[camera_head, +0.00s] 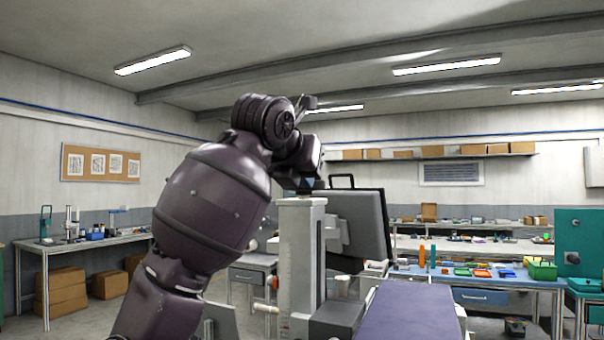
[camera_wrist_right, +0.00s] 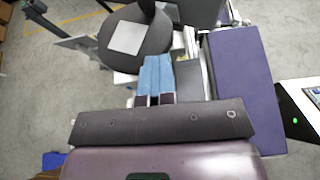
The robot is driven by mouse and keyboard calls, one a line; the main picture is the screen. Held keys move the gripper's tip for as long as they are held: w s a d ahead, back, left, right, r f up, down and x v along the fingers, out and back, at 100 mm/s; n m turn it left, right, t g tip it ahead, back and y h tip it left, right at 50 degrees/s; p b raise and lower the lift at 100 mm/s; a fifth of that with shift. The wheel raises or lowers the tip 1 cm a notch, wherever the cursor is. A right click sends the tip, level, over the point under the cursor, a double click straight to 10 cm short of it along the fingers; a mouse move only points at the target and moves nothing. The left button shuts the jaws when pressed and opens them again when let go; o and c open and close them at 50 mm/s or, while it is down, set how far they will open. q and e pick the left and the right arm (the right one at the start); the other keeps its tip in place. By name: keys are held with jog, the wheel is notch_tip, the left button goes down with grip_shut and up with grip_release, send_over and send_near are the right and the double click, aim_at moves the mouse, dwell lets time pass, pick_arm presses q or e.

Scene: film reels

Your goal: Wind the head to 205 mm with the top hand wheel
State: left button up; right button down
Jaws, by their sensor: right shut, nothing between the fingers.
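A pale upright column (camera_head: 301,262) stands near the middle of the head view. A dark grey case-like body (camera_head: 357,225) with a handle on top is beside it on the right. My right gripper (camera_head: 306,186) points down at the top of the column, shut and empty. I cannot tell whether it touches the column. In the right wrist view its blue fingers (camera_wrist_right: 158,70) lie together. I cannot make out the top hand wheel; my gripper and arm cover that area. The scale reading is too small to read. My left gripper is out of view.
A purple slab (camera_head: 408,312) lies right of the column; it also shows in the wrist view (camera_wrist_right: 240,85). Small knobs (camera_head: 266,308) stick out left of the column. A blue workbench (camera_head: 470,281) with coloured trays stands behind on the right. Another bench (camera_head: 85,243) is far left.

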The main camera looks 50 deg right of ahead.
jog(key=shift+w+a, duration=0.1)
jog(key=shift+w, duration=0.05)
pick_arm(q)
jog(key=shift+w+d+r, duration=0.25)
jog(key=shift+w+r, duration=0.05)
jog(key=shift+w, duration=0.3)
pick_arm(e)
jog(key=shift+s+a+f, duration=0.15)
jog(key=shift+s+a, duration=0.6)
jog(key=shift+a, duration=0.1)
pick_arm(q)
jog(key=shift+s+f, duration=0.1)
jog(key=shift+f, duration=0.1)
pick_arm(e)
jog(key=w, duration=0.2)
jog(key=w+a, duration=0.1)
jog(key=w, duration=0.2)
jog(key=shift+w+a, duration=0.3)
jog(key=shift+a, duration=0.05)
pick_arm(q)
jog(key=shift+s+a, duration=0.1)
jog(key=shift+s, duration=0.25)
pick_arm(e)
jog(key=shift+s+d, duration=0.1)
jog(key=shift+d, duration=0.35)
